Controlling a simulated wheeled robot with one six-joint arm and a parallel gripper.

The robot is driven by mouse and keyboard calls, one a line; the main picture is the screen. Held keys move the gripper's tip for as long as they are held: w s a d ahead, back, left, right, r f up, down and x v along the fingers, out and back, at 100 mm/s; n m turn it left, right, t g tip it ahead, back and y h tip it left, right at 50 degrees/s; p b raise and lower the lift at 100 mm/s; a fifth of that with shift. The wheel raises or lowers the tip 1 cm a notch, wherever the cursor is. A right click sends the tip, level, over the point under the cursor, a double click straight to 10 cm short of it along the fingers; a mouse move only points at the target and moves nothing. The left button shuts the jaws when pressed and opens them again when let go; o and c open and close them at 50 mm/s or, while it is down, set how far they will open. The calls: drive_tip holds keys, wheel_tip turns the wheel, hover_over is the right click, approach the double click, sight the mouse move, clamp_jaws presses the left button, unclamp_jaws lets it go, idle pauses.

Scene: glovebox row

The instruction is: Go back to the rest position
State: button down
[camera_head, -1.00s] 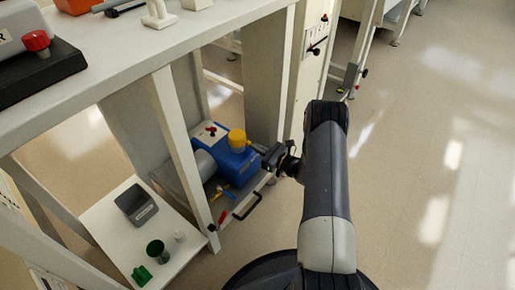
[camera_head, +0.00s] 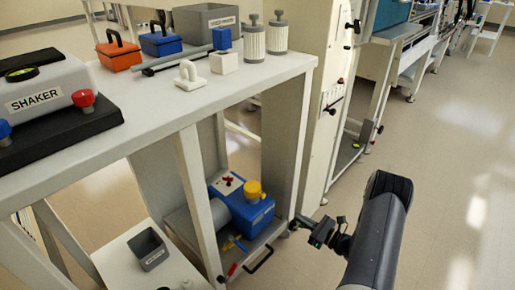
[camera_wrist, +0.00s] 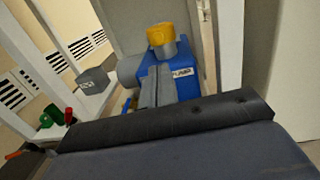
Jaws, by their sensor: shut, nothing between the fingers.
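My gripper (camera_head: 303,221) is at the right of the bench's lower bay in the head view, apart from everything around it. Its fingers are together and empty; in the wrist view they show as two grey fingers side by side (camera_wrist: 156,86). They point toward the blue pump (camera_head: 240,206) with a yellow cap, which stands on the low shelf under the bench. The pump also shows behind the fingers in the wrist view (camera_wrist: 190,82). My forearm fills the lower right of the head view.
The white bench (camera_head: 180,115) carries a shaker (camera_head: 45,98), an orange case (camera_head: 118,52), a blue case (camera_head: 161,40), a grey bin (camera_head: 207,20) and two ribbed cylinders (camera_head: 278,35). A small grey bin (camera_head: 148,250) sits on the low shelf. Floor on the right is clear.

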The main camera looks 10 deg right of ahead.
drive_tip(key=b+x, duration=0.2)
drive_tip(key=x, duration=1.2)
drive_tip(key=shift+a, duration=0.15)
